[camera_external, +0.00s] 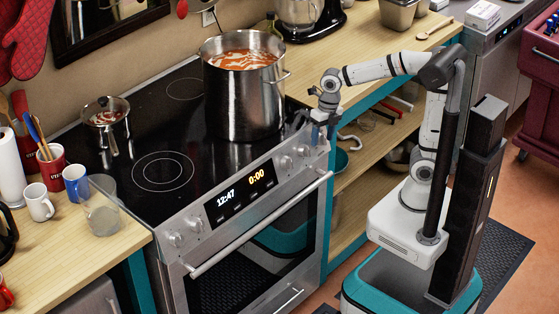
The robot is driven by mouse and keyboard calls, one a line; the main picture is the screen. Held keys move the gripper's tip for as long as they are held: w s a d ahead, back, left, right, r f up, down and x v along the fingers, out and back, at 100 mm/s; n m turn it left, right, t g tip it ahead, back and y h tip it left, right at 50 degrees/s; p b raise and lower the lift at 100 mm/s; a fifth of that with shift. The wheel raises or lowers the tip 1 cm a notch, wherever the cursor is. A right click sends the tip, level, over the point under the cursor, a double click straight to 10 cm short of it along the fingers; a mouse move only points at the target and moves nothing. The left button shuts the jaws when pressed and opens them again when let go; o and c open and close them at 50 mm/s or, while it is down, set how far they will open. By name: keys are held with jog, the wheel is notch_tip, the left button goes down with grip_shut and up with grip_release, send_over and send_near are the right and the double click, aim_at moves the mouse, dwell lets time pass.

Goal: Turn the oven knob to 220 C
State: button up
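The oven (262,210) has a steel front with a lit display (240,196) reading 12:47 and 0:00. Two knobs, one of them the outer left knob (175,239), sit left of the display. To its right are an inner right knob (285,162) and another knob (303,151). My gripper (318,132) is at the right end of the control panel, just right of these knobs. It may cover part of the panel there. Its fingers are too small to tell open from shut, or whether they touch anything. No temperature marks are readable.
A large steel pot (243,95) of red soup stands on the cooktop close to my gripper. A small pan (106,118) is at the back left. The oven door handle (262,225) runs below the panel. A wooden counter (365,58) lies behind my arm.

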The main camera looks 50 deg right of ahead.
jog(key=c, duration=1)
jog(key=shift+o, duration=0.2)
jog(key=shift+d+f+b, duration=0.1)
jog(key=shift+f+b, duration=0.1)
jog(key=shift+b, duration=0.3)
jog(key=shift+d+f+m+y+b, duration=0.15)
jog(key=shift+m+y+b, duration=0.15)
jog(key=shift+y+b, duration=0.55)
jog(key=y+b, duration=0.1)
jog(key=b, duration=0.3)
jog(key=shift+f+m+y, duration=0.15)
jog(key=shift+m+y, duration=0.1)
jog(key=shift+m, duration=0.05)
jog(key=y+b, duration=0.1)
jog(key=b, duration=0.3)
jog(key=shift+d+m+t+y+b, duration=0.15)
jog(key=shift+m+t+y+b, duration=0.15)
jog(key=shift+t+y, duration=0.1)
jog(key=shift+b, duration=0.3)
jog(key=shift+s+r+y+b, duration=0.1)
jog(key=shift+r+y+b, duration=0.1)
jog(key=shift+y+b, duration=0.25)
jog(key=shift+r, duration=0.1)
